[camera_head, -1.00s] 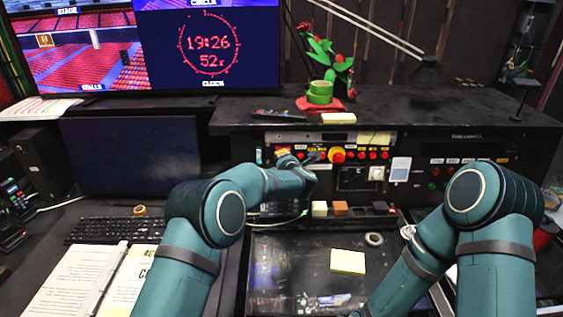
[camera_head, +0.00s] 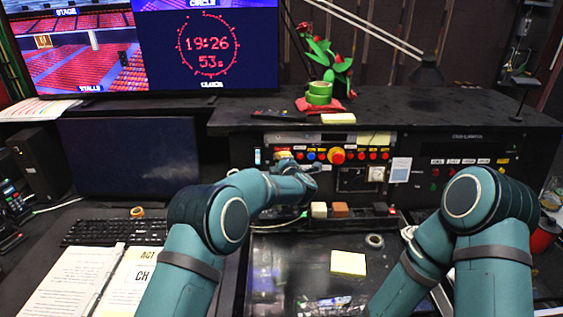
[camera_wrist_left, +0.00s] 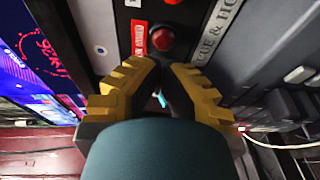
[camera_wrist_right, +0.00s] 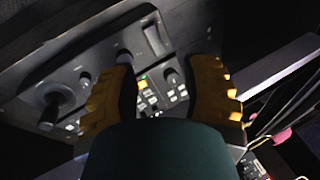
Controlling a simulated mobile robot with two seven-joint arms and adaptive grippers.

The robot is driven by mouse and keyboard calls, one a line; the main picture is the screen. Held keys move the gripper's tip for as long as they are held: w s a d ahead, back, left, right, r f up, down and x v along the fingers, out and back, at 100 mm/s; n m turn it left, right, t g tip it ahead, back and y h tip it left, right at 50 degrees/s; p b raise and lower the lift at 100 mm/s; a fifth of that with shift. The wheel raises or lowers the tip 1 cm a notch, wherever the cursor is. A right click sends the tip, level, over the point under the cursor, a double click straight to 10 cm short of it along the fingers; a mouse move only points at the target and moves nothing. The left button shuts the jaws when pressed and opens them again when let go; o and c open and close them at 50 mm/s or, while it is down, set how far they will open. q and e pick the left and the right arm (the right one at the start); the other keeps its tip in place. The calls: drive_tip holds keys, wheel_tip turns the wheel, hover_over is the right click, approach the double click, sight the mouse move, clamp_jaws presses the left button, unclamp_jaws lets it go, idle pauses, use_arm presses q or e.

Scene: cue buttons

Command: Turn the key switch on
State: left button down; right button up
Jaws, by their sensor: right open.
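A control panel with a row of buttons (camera_head: 373,155) and a larger red button (camera_head: 337,156) stands at the back of the desk in the head view. A small white plate with a round switch (camera_head: 376,173) is below the row; I cannot tell if it is the key switch. My left gripper (camera_wrist_left: 166,72) has its fingertips close together just below a red button (camera_wrist_left: 162,39) in the left wrist view. Whether anything is between them is hidden. My right gripper (camera_wrist_right: 163,72) is open before a panel with a black-handled joystick (camera_wrist_right: 54,106) and small knobs, apart from them.
A keyboard (camera_head: 100,232) and an open script (camera_head: 75,280) lie at the left. Small blocks (camera_head: 340,209), a tape roll (camera_head: 374,240) and a yellow note (camera_head: 348,263) are at the centre. A plant (camera_head: 330,62) stands on the raised shelf.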

use_arm(q)
drive_tip(key=c, duration=1.1)
unclamp_jaws()
drive_tip(key=shift+c, duration=0.2)
drive_tip(key=v, duration=1.2)
